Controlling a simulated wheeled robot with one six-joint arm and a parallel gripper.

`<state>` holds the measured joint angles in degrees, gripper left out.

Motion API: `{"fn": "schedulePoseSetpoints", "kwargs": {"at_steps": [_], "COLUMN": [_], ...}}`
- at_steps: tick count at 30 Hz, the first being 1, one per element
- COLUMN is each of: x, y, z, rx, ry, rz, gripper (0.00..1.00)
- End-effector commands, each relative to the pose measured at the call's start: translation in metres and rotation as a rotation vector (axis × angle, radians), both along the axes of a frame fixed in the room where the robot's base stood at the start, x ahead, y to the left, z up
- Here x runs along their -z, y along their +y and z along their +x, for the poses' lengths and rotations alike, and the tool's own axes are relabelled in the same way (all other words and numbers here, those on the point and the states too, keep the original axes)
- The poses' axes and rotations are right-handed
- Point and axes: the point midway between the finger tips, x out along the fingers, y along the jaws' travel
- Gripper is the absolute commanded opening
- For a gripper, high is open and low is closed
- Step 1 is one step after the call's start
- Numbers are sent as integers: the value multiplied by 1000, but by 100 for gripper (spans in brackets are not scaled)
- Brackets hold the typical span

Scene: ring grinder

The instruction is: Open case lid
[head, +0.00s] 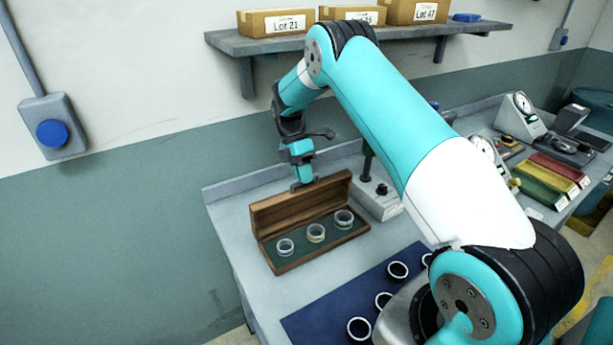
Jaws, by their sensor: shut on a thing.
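A wooden case (292,262) stands on the workbench with its lid (285,209) raised at the back. Three rings sit on its green lining: a left ring (285,247), a middle ring (316,233) and a right ring (344,219). My gripper (297,186) points down at the upper edge of the raised lid, near its middle, and is shut on that edge. The fingertips are small in view and partly merge with the lid edge.
A blue mat (330,312) with several dark rings lies in front of the case. A grey device (378,198) stands close to the case's right. Gauges (521,112) and coloured trays (548,180) fill the right side. A shelf (265,45) with boxes hangs above. Bare bench lies left of the mat.

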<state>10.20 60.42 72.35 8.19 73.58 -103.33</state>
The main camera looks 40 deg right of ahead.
Motion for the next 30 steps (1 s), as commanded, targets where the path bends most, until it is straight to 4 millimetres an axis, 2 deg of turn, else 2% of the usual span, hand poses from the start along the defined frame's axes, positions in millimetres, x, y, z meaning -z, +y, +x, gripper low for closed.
{"fn": "schedulePoseSetpoints", "kwargs": {"at_steps": [1,7,15,30], "x": [6,11,21,15], "y": [0,-1,8,-2], "z": [3,20,41,44], "rx": [-4,2,18,-4], "ry": [27,52,115,192], "rz": [6,16,61,26], "gripper": [0,0,0,0]}}
